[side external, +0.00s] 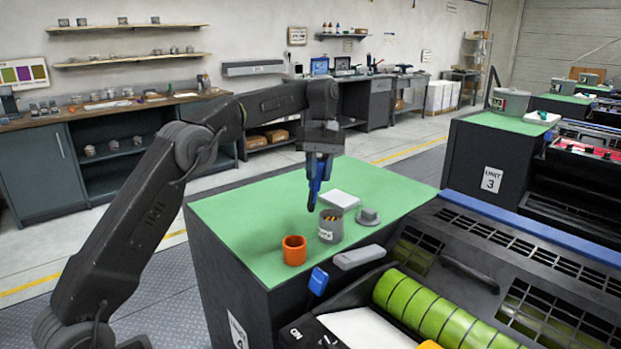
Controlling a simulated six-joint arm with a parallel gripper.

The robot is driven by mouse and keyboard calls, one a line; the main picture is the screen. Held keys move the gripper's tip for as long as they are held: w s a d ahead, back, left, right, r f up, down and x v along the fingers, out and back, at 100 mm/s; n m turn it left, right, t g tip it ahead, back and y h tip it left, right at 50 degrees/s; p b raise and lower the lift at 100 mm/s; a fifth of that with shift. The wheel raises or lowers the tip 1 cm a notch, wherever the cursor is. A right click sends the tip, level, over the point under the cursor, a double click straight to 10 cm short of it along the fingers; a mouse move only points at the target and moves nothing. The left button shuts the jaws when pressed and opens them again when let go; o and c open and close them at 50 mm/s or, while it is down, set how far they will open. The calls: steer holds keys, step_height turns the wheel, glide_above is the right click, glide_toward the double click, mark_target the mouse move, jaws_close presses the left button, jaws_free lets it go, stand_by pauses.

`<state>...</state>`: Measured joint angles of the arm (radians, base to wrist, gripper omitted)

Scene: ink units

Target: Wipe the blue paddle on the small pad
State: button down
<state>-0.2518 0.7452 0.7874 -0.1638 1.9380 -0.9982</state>
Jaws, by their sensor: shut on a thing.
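My gripper (318,172) points down over the green bench top and is shut on the blue paddle (314,191). The paddle hangs roughly upright, its lower end just above and left of the rim of a grey tin (330,229) in this view. I cannot tell whether it touches the tin. The tin is open, has a pale label and shows orange-brown contents. The small white pad (340,199) lies flat on the green top, behind the tin and right of the paddle.
A grey lid (368,216) with a knob lies right of the tin. An orange cup (294,250) stands at the front left. A blue-ended lever (318,281) and a press with a green roller (440,310) are in front. The green top's (250,215) back left is clear.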

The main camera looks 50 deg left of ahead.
steer(key=w+a+r+n+t, duration=0.2)
steer(key=w+a+n+t, duration=0.95)
steer(key=n, duration=1.15)
steer(key=shift+s+a+f, duration=0.1)
steer(key=shift+s+f, duration=0.05)
steer(key=shift+f, duration=1)
steer(key=shift+s+f, duration=0.15)
steer(key=shift+f, duration=1)
steer(key=shift+f, duration=0.55)
steer(key=shift+w+d+g, duration=0.1)
steer(key=shift+d+g, duration=0.15)
steer(key=shift+d, duration=1.5)
stand_by(0.4)
